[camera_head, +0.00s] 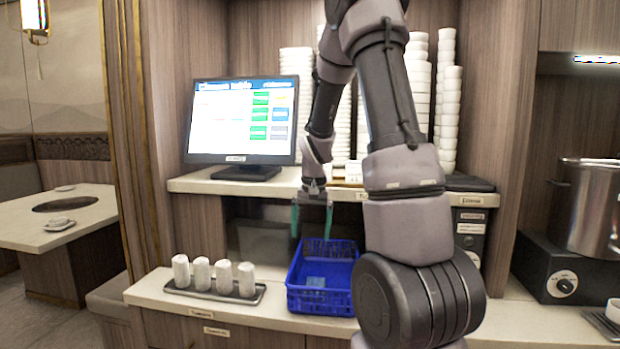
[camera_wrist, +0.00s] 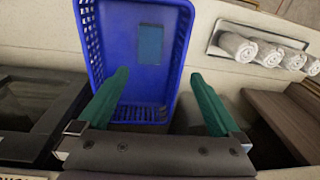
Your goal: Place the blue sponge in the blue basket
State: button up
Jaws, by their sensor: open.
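The blue basket (camera_head: 293,297) stands on the lower counter in the head view, and it fills the upper middle of the wrist view (camera_wrist: 122,60). The blue sponge (camera_head: 316,282) lies inside the basket on its floor; it also shows in the wrist view (camera_wrist: 150,44) as a small blue-teal rectangle. My gripper (camera_head: 312,222) is above the basket with its two green fingers pointing down. In the wrist view my gripper (camera_wrist: 163,80) has its fingers wide apart with nothing between them. The sponge is apart from the fingers.
A tray (camera_head: 212,295) with several rolled white towels (camera_head: 201,273) sits left of the basket. A shelf with a monitor (camera_head: 243,121) and stacks of white bowls (camera_head: 448,100) is above and behind. A steel pot (camera_head: 592,205) stands at the far right.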

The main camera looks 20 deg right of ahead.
jog(key=s+a+r+n+t+y, duration=0.1)
jog(key=s+a+r+t, duration=0.2)
jog(key=s+r, duration=0.7)
jog(key=s+a+r+t, duration=0.3)
jog(key=s+a+r, duration=0.3)
jog(key=s+r, duration=0.4)
notch_tip(320, 180, up, 2)
jog(key=shift+s+a+r+n+y, duration=0.1)
jog(key=shift+s+a+n+y, duration=0.1)
jog(key=shift+n+y, duration=0.2)
